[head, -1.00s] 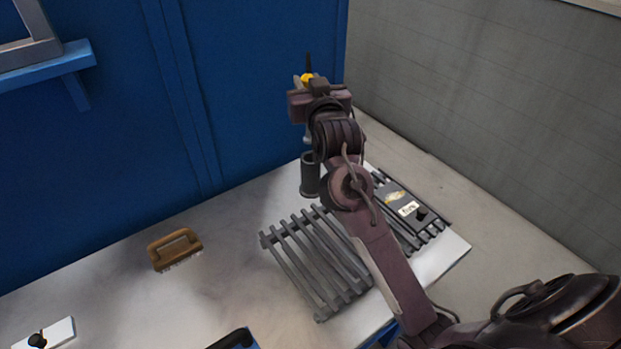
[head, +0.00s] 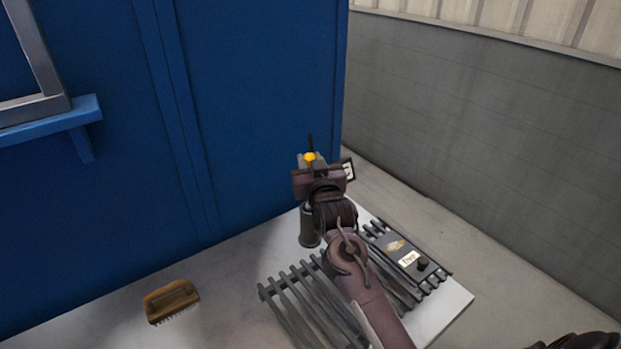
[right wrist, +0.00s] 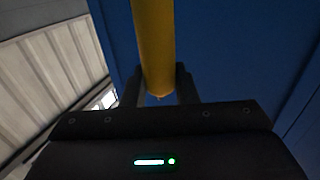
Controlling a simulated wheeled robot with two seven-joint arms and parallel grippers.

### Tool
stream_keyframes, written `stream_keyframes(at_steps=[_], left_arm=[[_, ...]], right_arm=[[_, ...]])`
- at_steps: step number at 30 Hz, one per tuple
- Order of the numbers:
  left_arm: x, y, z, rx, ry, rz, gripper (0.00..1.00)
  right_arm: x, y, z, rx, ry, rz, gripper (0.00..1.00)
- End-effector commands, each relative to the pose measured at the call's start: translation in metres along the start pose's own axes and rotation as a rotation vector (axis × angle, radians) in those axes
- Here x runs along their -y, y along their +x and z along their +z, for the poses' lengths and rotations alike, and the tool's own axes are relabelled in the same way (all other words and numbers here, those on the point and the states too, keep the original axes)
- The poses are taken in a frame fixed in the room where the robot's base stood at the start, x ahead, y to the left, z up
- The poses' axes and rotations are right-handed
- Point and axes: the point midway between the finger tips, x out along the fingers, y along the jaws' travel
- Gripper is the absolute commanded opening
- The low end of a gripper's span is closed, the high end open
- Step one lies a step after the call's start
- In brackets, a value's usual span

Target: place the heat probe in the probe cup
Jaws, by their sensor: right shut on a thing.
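My right gripper (head: 308,165) is shut on the heat probe, whose yellow part (head: 310,157) shows at the fingers with a thin black piece standing up above it. In the right wrist view the yellow handle (right wrist: 155,45) runs between the two fingers. The probe cup (head: 309,230) is a dark grey cylinder standing upright at the back of the table. It shows just below my right gripper in the head view. My wrist covers part of its upper right, and the probe's lower end is hidden. My left gripper is not in view.
A grey slatted rack (head: 290,300) lies in front of the cup. A dark box (head: 405,256) with a label and black knob sits on slats at the right. A wooden brush (head: 171,299) lies at the left. A blue wall (head: 250,110) rises behind the table (head: 225,275).

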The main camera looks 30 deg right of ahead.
Motion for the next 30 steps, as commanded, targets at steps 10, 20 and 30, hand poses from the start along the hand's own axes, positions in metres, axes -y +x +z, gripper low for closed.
stream_keyframes(at_steps=[10,20,30], left_arm=[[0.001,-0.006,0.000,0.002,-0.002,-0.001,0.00],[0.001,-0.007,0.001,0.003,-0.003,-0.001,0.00],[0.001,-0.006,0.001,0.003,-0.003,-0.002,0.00]], right_arm=[[0.000,0.000,0.041,0.003,0.000,0.000,0.00],[0.000,-0.001,0.053,-0.002,0.001,0.000,0.00],[0.000,-0.001,0.056,-0.001,0.001,0.000,0.48]])
